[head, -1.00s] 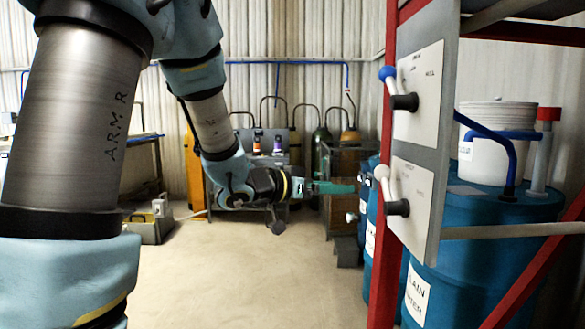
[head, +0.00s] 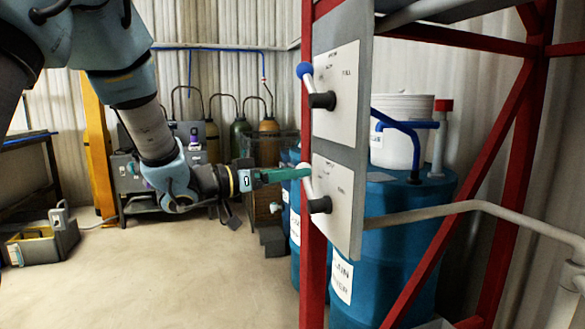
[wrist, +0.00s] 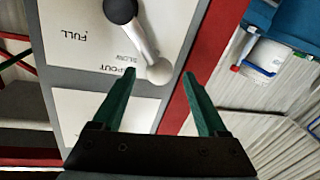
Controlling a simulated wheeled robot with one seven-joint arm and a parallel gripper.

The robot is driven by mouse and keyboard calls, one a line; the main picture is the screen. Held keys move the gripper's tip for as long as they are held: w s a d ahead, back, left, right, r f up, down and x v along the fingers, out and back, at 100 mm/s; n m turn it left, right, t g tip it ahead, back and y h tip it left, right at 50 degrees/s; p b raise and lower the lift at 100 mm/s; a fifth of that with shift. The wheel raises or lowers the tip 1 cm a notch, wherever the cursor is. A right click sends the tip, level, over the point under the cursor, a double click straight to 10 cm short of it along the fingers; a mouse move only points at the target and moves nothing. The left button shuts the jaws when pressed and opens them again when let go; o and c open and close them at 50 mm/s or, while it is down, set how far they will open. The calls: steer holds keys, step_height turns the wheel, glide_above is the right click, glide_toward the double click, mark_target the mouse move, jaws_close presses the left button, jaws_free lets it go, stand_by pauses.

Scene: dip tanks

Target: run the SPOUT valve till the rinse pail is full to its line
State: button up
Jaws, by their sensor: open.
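The lower valve plate (head: 338,205) on the red frame carries a lever with a white ball knob (head: 304,168) and a dark hub. In the wrist view the plate reads SPOUT, SLOW and FULL, and the white-knobbed lever (wrist: 157,71) points between my fingertips. My gripper (head: 303,174) is open, its green fingers at the knob; in the wrist view my gripper (wrist: 158,75) has a finger either side of it, with no clear contact. A white pail (head: 405,115) stands on a blue drum behind the plates; I cannot tell whether it is the rinse pail. Its fill is hidden.
An upper valve plate (head: 336,85) has a blue-knobbed lever (head: 305,70) close above. A red upright (head: 312,265) stands beside the plates, and a grey pipe (head: 440,211) runs right. Blue drums (head: 375,235) stand behind. Open floor (head: 180,270) lies to the left.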

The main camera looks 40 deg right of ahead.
steer(key=shift+s+d, duration=0.1)
steer(key=shift+d, duration=0.4)
jaws_close()
stand_by(0.3)
stand_by(0.8)
